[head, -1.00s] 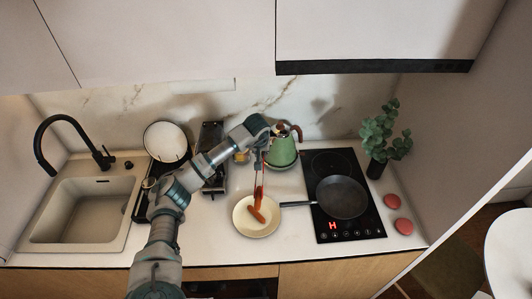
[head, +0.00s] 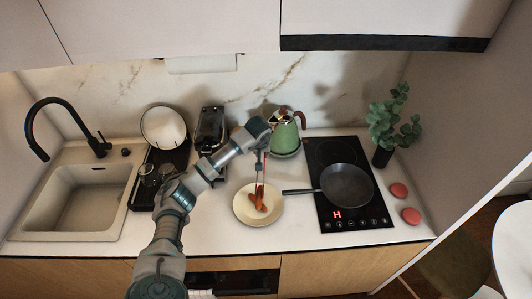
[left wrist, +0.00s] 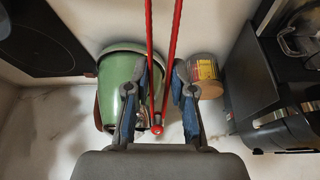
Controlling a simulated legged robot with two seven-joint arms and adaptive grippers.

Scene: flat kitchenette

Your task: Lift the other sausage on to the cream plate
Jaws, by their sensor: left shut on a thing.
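The cream plate (head: 241,208) lies on the counter left of the pan. Orange-brown sausages (head: 262,202) lie close together on it, overlapping in my view. My left gripper (head: 260,156) is above the plate's far side, shut on red tongs (head: 258,172) that point down to the sausages. In the left wrist view, the gripper's fingers (left wrist: 161,82) sit either side of the two red tong arms (left wrist: 150,45). The tong tips are at the sausages; I cannot tell whether they still grip one. My right gripper is not in view.
A dark frying pan (head: 347,185) sits empty on the black hob (head: 328,160), its handle pointing toward the plate. A green kettle (head: 286,138) stands behind the gripper. A toaster (head: 211,125), a dish rack and the sink (head: 72,203) are left. Two red round things (head: 410,215) lie right.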

